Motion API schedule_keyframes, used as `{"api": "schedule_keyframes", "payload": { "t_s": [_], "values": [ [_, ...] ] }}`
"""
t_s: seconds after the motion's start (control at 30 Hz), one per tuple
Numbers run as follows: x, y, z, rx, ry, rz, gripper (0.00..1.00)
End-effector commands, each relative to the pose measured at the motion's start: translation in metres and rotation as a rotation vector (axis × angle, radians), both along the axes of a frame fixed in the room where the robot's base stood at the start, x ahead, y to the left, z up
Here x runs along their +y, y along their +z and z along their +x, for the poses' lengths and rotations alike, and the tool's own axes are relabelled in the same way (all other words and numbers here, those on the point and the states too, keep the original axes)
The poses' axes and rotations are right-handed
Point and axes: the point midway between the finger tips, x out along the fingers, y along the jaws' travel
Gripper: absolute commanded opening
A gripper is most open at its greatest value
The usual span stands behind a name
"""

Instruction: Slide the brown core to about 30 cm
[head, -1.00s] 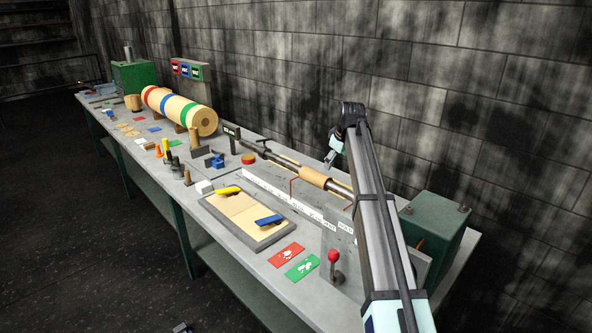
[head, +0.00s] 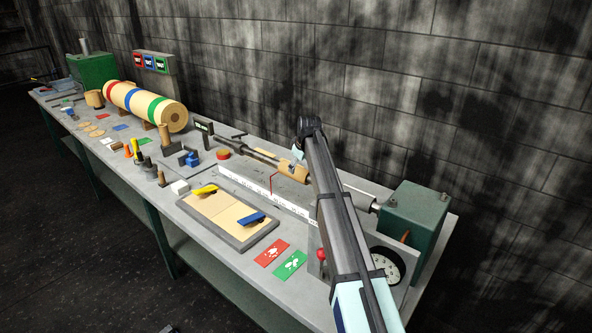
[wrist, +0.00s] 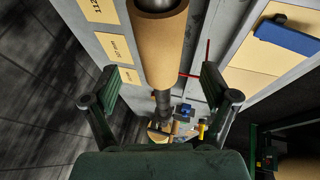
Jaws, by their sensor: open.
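The brown core (head: 290,170) is a tan tube around a horizontal grey shaft (head: 262,156). In the wrist view the core (wrist: 157,45) lies lengthwise at top centre, its lower end between my fingertips. My gripper (wrist: 159,76) is open, one finger on each side of the core with visible gaps. In the head view my arm hides most of the gripper and the core's right end. A white scale (head: 245,186) runs along the bench in front of the shaft. A red pointer (head: 271,184) stands at it; its numbers are too small to read.
A green housing (head: 415,215) and a round dial (head: 385,268) stand at the shaft's right end. A framed tray (head: 228,218) with yellow and blue tools lies in front. A large striped roll (head: 145,105) and several small items fill the bench leftward.

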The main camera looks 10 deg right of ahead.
Motion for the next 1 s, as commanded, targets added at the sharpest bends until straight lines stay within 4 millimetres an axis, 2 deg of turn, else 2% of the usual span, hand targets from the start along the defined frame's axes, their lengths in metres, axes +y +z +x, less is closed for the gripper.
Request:
{"api": "schedule_keyframes", "payload": {
  "t_s": [0.2, 0.4, 0.6, 0.83, 0.87, 1.0],
  "values": [
    [0.003, -0.034, 0.019, 0.001, 0.0, 0.0, 0.85],
    [0.005, -0.055, 0.029, 0.001, 0.0, 0.0, 0.85],
    [0.006, -0.064, 0.032, 0.0, 0.0, 0.0, 0.85],
    [0.006, -0.065, 0.032, 0.0, 0.0, 0.0, 0.85],
    [0.006, -0.065, 0.032, 0.0, 0.0, 0.0, 0.78],
    [0.006, -0.064, 0.032, 0.0, 0.0, 0.0, 0.29]
  ]
}}
